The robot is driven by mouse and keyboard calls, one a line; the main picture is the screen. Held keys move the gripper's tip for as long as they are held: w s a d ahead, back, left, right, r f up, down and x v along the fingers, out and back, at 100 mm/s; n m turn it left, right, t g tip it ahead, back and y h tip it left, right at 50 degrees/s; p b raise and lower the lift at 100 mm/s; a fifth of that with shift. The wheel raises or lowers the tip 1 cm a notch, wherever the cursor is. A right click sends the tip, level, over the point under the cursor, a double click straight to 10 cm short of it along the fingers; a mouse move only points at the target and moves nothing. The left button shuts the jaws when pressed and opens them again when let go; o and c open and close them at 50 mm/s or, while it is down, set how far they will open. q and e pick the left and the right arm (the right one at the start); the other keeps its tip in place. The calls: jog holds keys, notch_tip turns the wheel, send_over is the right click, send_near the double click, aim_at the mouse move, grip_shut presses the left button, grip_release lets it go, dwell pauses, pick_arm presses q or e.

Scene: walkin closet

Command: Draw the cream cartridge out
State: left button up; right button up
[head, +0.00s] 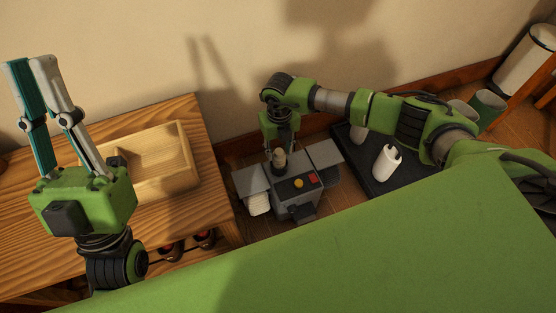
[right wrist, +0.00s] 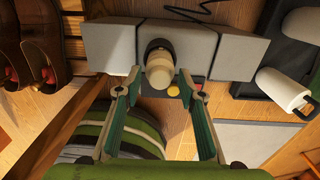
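The cream cartridge (right wrist: 158,74) stands in a dark round socket of the grey machine (right wrist: 110,46). In the head view the cartridge (head: 279,158) shows as a small pale cylinder on top of the machine (head: 296,200). My right gripper (right wrist: 160,80) is open, with one finger on each side of the cartridge. In the right wrist view a gap shows between the cartridge and each finger. In the head view this gripper (head: 280,142) is just above the machine, its fingers mostly hidden. My left gripper (head: 32,62) points up at the far left, open and empty.
A white bottle-like cylinder (head: 387,162) stands on a black tray (head: 370,182) right of the machine. The machine has a red button (head: 312,177) and a yellow button (head: 298,183). A wooden tray (head: 160,188) lies on the wooden bench (head: 190,222) at left. Shoes (right wrist: 30,50) are beside the machine.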

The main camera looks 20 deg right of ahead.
jog(key=c, duration=0.8)
jog(key=shift+c, duration=0.2)
